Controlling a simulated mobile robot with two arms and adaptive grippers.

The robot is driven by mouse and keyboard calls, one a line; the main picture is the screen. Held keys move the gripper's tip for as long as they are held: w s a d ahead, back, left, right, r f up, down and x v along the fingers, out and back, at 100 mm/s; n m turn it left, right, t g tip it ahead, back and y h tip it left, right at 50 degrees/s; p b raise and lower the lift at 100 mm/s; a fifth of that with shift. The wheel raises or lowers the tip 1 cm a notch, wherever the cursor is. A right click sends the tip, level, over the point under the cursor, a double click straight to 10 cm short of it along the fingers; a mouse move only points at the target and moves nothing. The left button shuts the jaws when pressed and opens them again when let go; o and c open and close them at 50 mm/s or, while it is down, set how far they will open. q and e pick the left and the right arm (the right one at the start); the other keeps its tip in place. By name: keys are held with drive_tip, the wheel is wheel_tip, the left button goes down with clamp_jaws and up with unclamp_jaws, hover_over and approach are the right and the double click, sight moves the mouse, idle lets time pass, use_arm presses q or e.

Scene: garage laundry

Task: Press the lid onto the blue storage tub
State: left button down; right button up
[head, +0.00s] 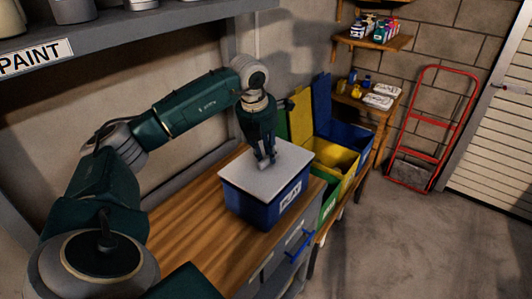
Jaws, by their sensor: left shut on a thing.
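The blue storage tub (262,212) stands on the wooden bench top, with a white "PLAY" label on its front side. The pale grey lid (243,168) lies flat over the tub's top and covers its opening. From this angle I cannot tell whether its edges are fully seated. My left gripper (265,163) points straight down at the middle of the lid, shut on it; the fingers hide the part they hold. My right gripper is not in view.
The wooden bench top (190,222) is clear left of the tub. Yellow (336,158) and blue (352,135) bins with raised lids stand close behind the tub to the right. A shelf marked "PAINT" (100,40) overhangs the upper left. A red hand truck (435,125) leans on the wall.

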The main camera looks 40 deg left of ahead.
use_arm(q)
drive_tip(key=shift+f, duration=0.5)
idle(0.9)
drive_tip(key=c, duration=1)
unclamp_jaws()
drive_tip(key=shift+r, duration=0.1)
drive_tip(key=shift+r+p, duration=2.65)
drive_tip(key=shift+r, duration=0.8)
clamp_jaws()
